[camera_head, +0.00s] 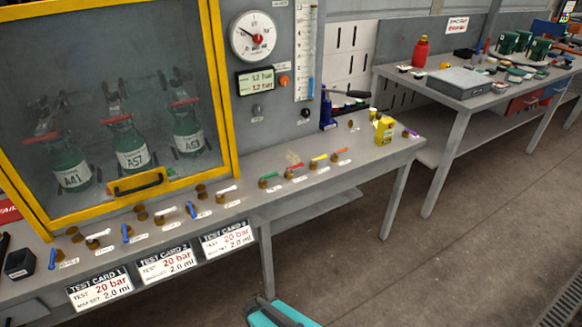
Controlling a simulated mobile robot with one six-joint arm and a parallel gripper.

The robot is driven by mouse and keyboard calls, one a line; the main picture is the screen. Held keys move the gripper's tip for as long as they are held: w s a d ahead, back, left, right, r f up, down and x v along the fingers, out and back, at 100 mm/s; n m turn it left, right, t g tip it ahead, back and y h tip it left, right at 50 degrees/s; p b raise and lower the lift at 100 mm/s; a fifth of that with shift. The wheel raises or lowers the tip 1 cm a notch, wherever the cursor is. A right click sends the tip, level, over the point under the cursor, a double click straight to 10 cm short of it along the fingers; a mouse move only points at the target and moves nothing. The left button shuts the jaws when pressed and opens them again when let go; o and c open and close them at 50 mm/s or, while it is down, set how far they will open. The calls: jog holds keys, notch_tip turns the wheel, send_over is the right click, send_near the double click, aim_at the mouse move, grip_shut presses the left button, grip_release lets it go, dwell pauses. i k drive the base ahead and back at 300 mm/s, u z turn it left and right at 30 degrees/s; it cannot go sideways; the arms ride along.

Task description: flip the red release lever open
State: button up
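Several small valves with coloured levers stand along the front of the grey bench (330,186). One small lever with a red handle (297,173) sits between a green-handled lever (269,177) and a yellow-handled lever (319,157). An orange-red lever (341,151) sits further right. The labels beside them are too small to read, so I cannot tell which is the release lever or whether it is open. A blue hand pump (327,112) with a dark handle stands behind them. My gripper's fingers are not in view; only a teal and dark part of me shows at the bottom edge.
A yellow-framed glass cabinet (226,95) holding green bottles stands on the bench at left. A pressure gauge (254,37) hangs on the panel. A yellow box (385,130) is near the bench's right end. Another cluttered table stands at right. The floor in front is clear.

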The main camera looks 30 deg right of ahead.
aim_at(301, 165)
jog(key=u, duration=0.15)
jog(key=k, duration=1)
jog(key=z, duration=0.7)
jog(key=i, duration=1)
jog(key=z, duration=0.05)
